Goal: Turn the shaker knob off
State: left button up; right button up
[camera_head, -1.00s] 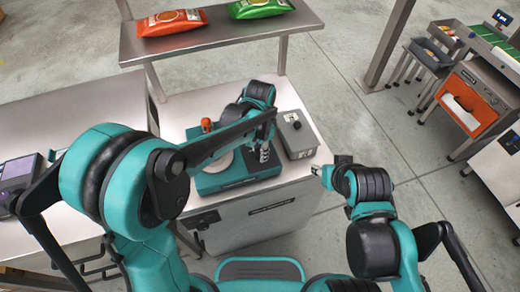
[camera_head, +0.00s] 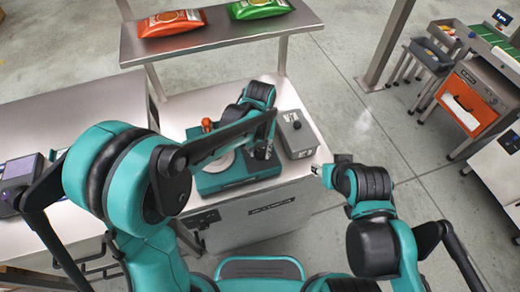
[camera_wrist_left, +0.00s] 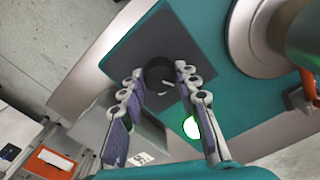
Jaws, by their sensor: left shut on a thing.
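The shaker is a teal machine with a pale round plate; its teal base (camera_head: 240,176) shows on the bench in the head view. In the left wrist view its teal top (camera_wrist_left: 217,45) carries a dark square panel with a round black knob (camera_wrist_left: 160,73). My left gripper (camera_wrist_left: 160,70) is over the panel with a fingertip on each side of the knob, shut on it. In the head view the left gripper (camera_head: 264,150) hides the knob. The knob's setting cannot be read. My right gripper (camera_head: 317,170) is small, beside the bench's right edge; its jaws are unclear.
A grey box (camera_head: 301,145) with a black knob stands close to the right of the shaker. An orange-topped item (camera_head: 207,124) stands at its back left. A shelf (camera_head: 215,38) with red and green packets spans behind. Open floor lies to the right.

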aim_at(260, 152)
pick_arm(q)
jog(key=shift+n, duration=0.5)
jog(key=o, duration=1.2)
jog(key=shift+c, duration=0.2)
notch_tip(260, 152, up, 12)
